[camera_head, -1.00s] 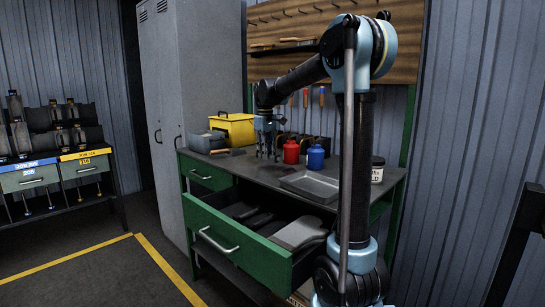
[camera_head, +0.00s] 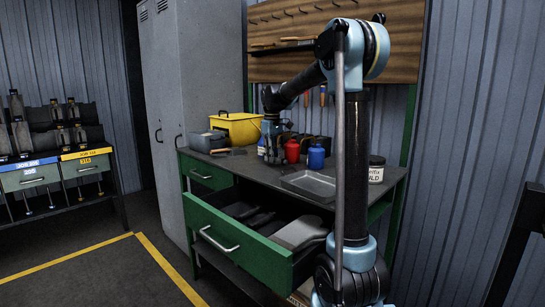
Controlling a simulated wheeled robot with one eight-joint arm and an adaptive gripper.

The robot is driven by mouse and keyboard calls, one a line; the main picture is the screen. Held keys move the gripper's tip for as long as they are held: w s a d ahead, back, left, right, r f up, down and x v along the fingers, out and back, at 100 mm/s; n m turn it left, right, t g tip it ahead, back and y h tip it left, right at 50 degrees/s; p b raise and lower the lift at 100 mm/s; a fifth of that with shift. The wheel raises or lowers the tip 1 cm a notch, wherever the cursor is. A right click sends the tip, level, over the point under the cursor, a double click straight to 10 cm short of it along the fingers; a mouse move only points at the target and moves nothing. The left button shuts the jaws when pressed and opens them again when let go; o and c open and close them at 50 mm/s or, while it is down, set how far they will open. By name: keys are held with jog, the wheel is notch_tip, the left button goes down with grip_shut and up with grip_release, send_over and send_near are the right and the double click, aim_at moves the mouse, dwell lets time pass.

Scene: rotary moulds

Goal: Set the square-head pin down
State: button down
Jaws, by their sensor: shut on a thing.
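My gripper (camera_head: 273,156) is over the workbench (camera_head: 255,170), left of a red container (camera_head: 292,151) and near the yellow box. Its jaws are small and dark at this distance. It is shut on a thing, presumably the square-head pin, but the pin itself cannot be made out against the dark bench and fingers. I cannot tell whether the gripper or what it holds touches the bench top.
A blue container (camera_head: 316,157), a shallow grey tray (camera_head: 309,184) and a labelled jar (camera_head: 376,170) stand to the right. A yellow box (camera_head: 236,127) and a grey bin (camera_head: 205,141) stand left. The green drawer (camera_head: 236,245) below is open.

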jog(key=shift+f, duration=0.2)
jog(key=c, duration=1.5)
grip_release()
jog(key=shift+c, duration=0.2)
notch_tip(320, 180, up, 13)
